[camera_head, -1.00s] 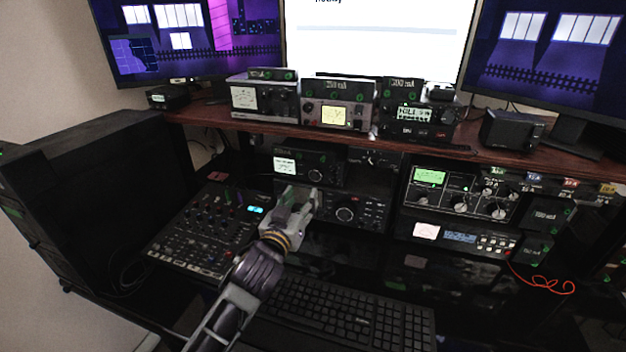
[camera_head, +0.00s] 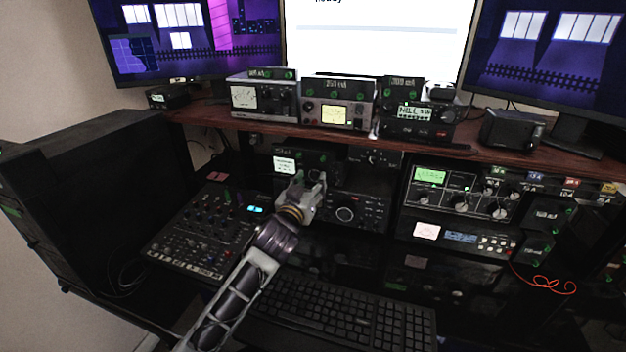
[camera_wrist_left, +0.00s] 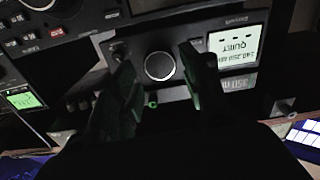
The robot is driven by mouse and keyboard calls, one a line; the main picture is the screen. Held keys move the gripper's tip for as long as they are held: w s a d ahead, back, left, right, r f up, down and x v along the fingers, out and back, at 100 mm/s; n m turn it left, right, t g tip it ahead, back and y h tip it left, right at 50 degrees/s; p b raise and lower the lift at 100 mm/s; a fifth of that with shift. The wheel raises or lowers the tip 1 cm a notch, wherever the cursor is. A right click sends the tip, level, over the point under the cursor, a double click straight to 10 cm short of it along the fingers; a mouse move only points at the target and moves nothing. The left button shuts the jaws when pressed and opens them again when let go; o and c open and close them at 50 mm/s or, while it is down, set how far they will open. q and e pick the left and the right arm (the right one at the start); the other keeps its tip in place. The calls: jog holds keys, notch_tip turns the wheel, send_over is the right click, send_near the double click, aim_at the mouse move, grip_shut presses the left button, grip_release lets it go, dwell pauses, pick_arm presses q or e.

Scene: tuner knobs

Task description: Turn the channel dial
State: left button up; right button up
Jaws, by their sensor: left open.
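A black radio with a small white display (camera_head: 284,165) sits under the wooden shelf, in the middle of the head view. Its round knob with a pale rim (camera_wrist_left: 159,66) shows in the left wrist view, beside the lit display (camera_wrist_left: 238,52), whose text is upside down and reads "QUIET". No label naming a channel dial is readable. My left gripper (camera_head: 309,182) is open in front of this radio. In the left wrist view its dark fingers (camera_wrist_left: 156,62) stand on either side of the knob, with visible gaps. Whether they reach its depth is unclear. My right gripper is out of view.
A lower radio with a large knob (camera_head: 345,214) is close to the right of my gripper. A mixer (camera_head: 205,232) lies left, a keyboard (camera_head: 340,312) in front. More knobbed units (camera_head: 460,192) stand right. The shelf edge (camera_head: 250,127) runs above.

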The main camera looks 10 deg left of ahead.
aim_at(316, 174)
pick_arm(q)
jog(key=shift+w+d, duration=0.25)
jog(key=shift+w, duration=1)
jog(key=c, duration=0.8)
